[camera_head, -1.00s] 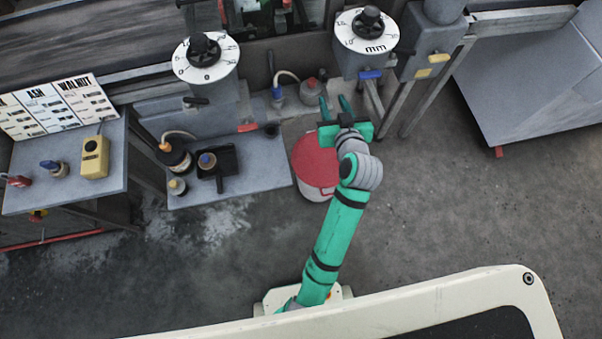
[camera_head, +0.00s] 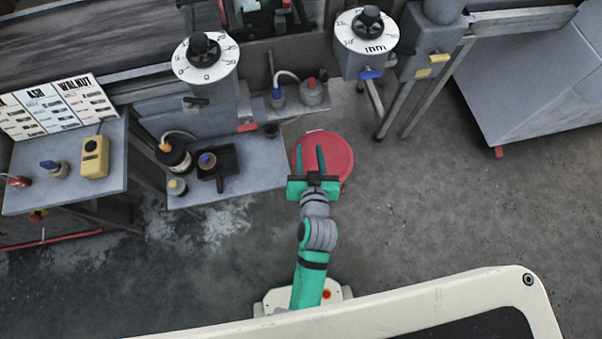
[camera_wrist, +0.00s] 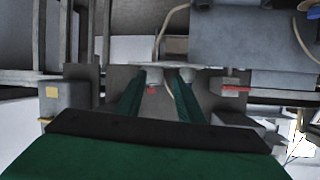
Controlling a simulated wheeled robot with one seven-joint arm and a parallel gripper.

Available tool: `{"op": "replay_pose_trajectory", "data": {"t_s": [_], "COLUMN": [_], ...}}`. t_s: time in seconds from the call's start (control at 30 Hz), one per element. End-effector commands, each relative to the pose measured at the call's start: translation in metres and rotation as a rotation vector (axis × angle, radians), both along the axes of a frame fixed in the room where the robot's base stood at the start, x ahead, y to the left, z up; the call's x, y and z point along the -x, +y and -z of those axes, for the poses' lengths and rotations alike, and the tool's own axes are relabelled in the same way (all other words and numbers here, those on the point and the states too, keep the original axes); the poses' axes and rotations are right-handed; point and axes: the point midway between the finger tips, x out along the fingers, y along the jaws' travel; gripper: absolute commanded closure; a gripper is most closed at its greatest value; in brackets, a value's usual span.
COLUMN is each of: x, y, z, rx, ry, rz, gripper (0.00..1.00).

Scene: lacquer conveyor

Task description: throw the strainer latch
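Several coloured levers show on the machine, and I cannot tell which is the strainer latch. A red lever (camera_head: 248,127) sits under the left dial housing, and a blue lever (camera_head: 370,74) under the right one. A black handle (camera_head: 196,101) is on the left housing's front. Yellow tabs (camera_head: 432,71) are on the grey box at right. My gripper (camera_head: 310,148) is open and empty, above the red bucket lid (camera_head: 338,158), apart from the levers. The wrist view shows the open fingers (camera_wrist: 162,74), a red part (camera_wrist: 236,88) at right and a yellow tab (camera_wrist: 51,92) at left.
A low grey shelf (camera_head: 257,178) left of the bucket holds bottles and a black tray (camera_head: 226,163). A side table (camera_head: 98,195) with a yellow box (camera_head: 94,158) stands further left. Two small pots (camera_head: 310,92) stand behind the bucket.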

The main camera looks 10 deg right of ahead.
Motion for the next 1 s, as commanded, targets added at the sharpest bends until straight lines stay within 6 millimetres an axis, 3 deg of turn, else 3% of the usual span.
{"op": "replay_pose_trajectory", "data": {"t_s": [0.53, 1.0], "x": [0.067, 0.079], "y": [0.034, 0.039], "z": [0.013, 0.012], "rx": [0.015, 0.02], "ry": [-0.018, -0.025], "rz": [0.013, 0.013], "gripper": [0.66, 0.66]}}
